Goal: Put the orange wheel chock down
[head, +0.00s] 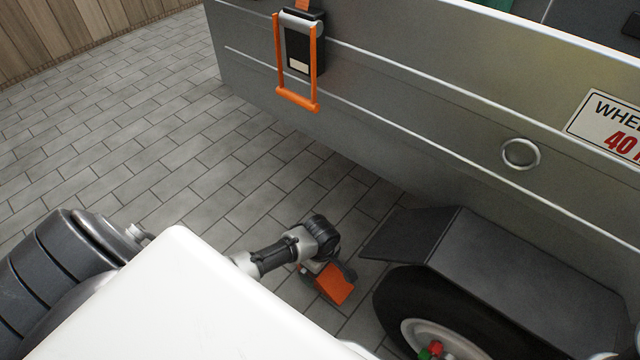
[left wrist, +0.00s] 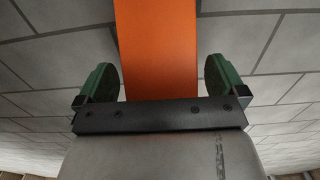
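The orange wheel chock (head: 335,284) is low over or on the grey paved floor, left of the wheel; I cannot tell whether it touches the floor. My left gripper (head: 323,268) is at the chock in the head view, its fingers mostly hidden. In the left wrist view the orange chock (left wrist: 157,45) lies between the two green finger pads of my left gripper (left wrist: 161,82). The pads stand wide apart at the ends of the black bar, with narrow gaps seen beside the chock. My right gripper is not in view.
A black tyre (head: 395,305) under a dark grey fender (head: 500,275) stands just right of the chock. The grey trailer side (head: 420,130) rises above, with an orange-handled latch (head: 298,60) and a ring (head: 520,153). Paved floor (head: 150,150) is clear at left.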

